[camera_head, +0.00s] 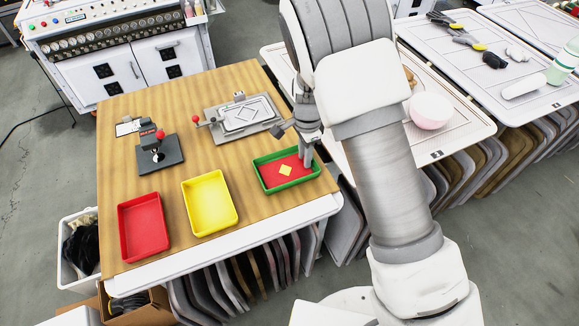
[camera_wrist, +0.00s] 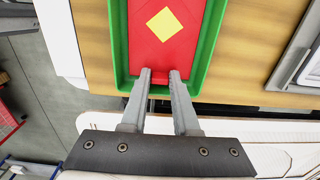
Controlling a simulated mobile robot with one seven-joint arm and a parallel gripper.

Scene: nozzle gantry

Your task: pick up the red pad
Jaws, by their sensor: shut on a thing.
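The red pad (camera_head: 275,176) lies in a green tray (camera_head: 261,182) at the front right of the wooden-topped table. It is flat and has a yellow diamond on its middle. In the wrist view the red pad (camera_wrist: 148,48) fills most of the green tray (camera_wrist: 205,42). My gripper (camera_head: 305,160) reaches down into the tray's right end. In the wrist view my gripper (camera_wrist: 162,75) has its two fingers close together with a narrow red part between them, at the pad's near end. The exact contact is partly hidden by the fingers. The pad looks level in the tray.
A yellow tray (camera_head: 188,205) and a red tray (camera_head: 122,230) stand left of the green one, both empty. Behind are a grey plate fixture (camera_head: 213,114) and a dark clamp stand (camera_head: 176,160) with red knobs. A white table (camera_head: 464,128) stands close on the right.

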